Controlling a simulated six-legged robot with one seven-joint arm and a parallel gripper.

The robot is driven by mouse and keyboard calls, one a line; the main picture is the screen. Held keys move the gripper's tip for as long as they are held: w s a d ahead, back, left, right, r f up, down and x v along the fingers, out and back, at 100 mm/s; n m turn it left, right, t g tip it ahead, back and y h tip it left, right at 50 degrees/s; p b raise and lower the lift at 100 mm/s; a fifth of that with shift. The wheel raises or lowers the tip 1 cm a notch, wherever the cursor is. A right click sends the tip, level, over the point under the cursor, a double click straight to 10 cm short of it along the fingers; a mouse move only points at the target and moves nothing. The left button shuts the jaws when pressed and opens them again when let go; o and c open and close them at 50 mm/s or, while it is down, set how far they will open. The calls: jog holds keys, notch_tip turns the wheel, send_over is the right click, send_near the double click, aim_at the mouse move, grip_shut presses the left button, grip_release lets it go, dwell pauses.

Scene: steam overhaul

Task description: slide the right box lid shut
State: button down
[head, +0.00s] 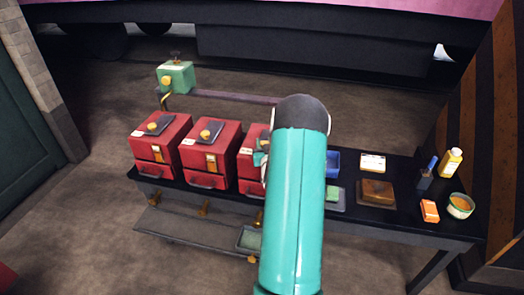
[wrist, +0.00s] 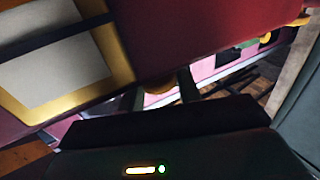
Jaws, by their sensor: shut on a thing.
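Three red boxes stand in a row on the black bench. The right box (head: 250,153) is partly covered by my teal arm, and its lid is hidden in the head view. In the wrist view its red side (wrist: 190,30) fills the top, with a gold-framed pale plate at the left. My gripper (wrist: 163,92) is at this box, its dark fingers close together below the red side. A small brass-coloured bit shows between the fingers, apparently the lid's knob. The fingers are shut on it, though the contact is dim. How far the lid is open cannot be seen.
The left box (head: 160,150) and middle box (head: 210,160) have dark lids with brass knobs on top. Right of my arm are a blue tray (head: 332,163), a brown block (head: 377,193), a yellow bottle (head: 451,163) and a bowl (head: 460,206). A green box (head: 175,77) stands behind.

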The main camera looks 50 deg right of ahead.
jog(key=shift+w+d, duration=0.25)
jog(key=shift+d, duration=0.4)
jog(key=c, duration=1)
grip_release()
jog(key=shift+w+d, duration=0.1)
jog(key=v, duration=1.4)
jog(key=shift+r, duration=0.1)
